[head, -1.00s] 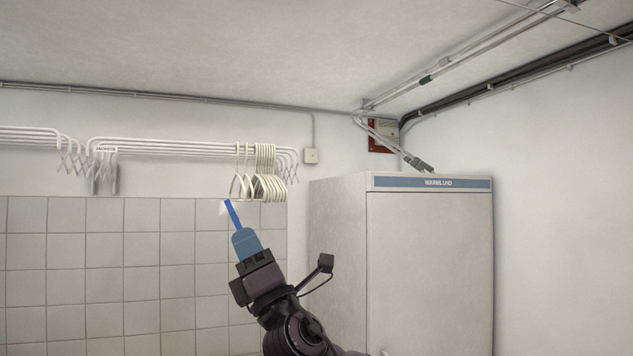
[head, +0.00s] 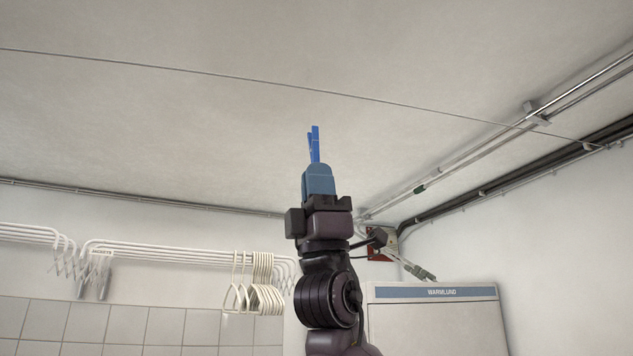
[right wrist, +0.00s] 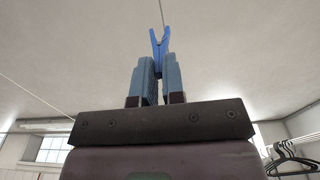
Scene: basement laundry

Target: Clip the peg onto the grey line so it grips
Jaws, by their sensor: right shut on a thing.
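The peg (head: 315,146) is bright blue and points upward from my right gripper (head: 319,172). In the right wrist view the peg (right wrist: 158,46) stands between the two blue-grey fingers of the gripper (right wrist: 157,70), with its forked end spread in a V at the top. The gripper is shut on it. The grey line (head: 375,99) runs thin across the ceiling area, sloping down to the right, and passes above the peg's tip in the head view with a gap between them. In the right wrist view the line (right wrist: 35,122) shows at the left. My left gripper is out of view.
White wall racks (head: 180,252) with several white hangers (head: 263,290) are at the lower left. A tall white cabinet (head: 435,325) stands at the lower right. Pipes (head: 480,160) run along the ceiling at the right. The space around the peg looks clear.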

